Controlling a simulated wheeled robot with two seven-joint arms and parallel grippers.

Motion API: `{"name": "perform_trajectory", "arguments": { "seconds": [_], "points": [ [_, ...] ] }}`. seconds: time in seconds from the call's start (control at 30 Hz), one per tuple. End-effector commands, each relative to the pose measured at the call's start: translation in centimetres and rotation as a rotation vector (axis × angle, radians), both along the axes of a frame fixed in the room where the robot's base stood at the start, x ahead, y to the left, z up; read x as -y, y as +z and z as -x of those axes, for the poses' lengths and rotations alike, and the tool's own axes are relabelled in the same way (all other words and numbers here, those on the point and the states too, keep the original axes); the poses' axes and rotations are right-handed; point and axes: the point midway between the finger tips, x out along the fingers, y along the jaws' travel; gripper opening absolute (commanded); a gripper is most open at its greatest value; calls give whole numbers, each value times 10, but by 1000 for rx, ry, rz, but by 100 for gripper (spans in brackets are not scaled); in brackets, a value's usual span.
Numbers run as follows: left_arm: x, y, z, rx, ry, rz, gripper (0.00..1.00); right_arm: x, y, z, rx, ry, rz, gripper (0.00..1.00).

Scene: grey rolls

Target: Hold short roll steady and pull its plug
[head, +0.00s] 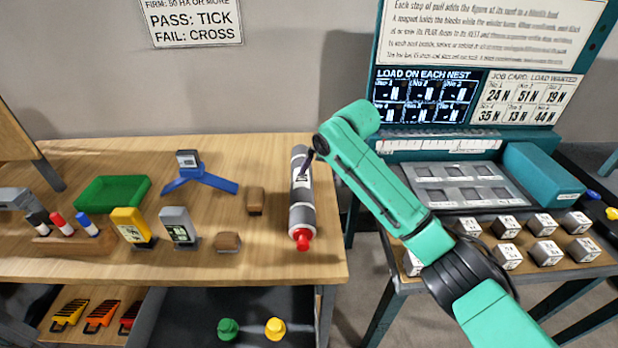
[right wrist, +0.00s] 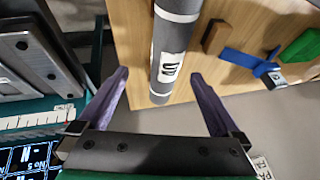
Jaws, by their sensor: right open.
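The roll (head: 301,217) is a grey cylinder with pale bands and a label. It lies near the right edge of the wooden table, with its red plug (head: 303,240) at the end nearer the front. My right gripper (head: 308,162) is over the far part of the roll. In the right wrist view my right gripper (right wrist: 160,74) is open, with one dark finger on each side of the roll (right wrist: 175,40). Both fingers look clear of it. The red plug is not visible in that view. My left gripper is not in view.
Two brown blocks (head: 256,201) (head: 228,242) lie left of the roll on the table (head: 280,262). A blue stand (head: 200,180) and a green tray (head: 113,191) are farther left. A bench with several metal blocks (head: 508,257) stands right, across a gap.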

Motion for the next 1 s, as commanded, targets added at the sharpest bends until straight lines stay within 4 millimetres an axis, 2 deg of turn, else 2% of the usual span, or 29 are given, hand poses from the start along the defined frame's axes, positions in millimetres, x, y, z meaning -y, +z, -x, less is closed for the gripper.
{"name": "perform_trajectory", "arguments": {
  "seconds": [0.03, 0.1, 0.27, 0.37, 0.7, 0.83, 1.0],
  "points": [
    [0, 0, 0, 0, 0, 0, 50, -16, 2, 8, -20, 4, 43, 100],
    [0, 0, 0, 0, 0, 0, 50, -29, 2, 18, -42, -2, 90, 100],
    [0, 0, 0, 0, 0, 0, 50, -37, -6, 23, -61, -11, 127, 100],
    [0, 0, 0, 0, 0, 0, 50, -39, -20, 17, -62, -11, 126, 100],
    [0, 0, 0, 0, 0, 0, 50, -48, -92, -13, -59, -11, 125, 100],
    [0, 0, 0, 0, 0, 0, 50, -51, -104, -18, -60, -8, 125, 100],
    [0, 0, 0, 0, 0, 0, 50, -51, -110, -22, -58, -10, 123, 100]
  ]
}}
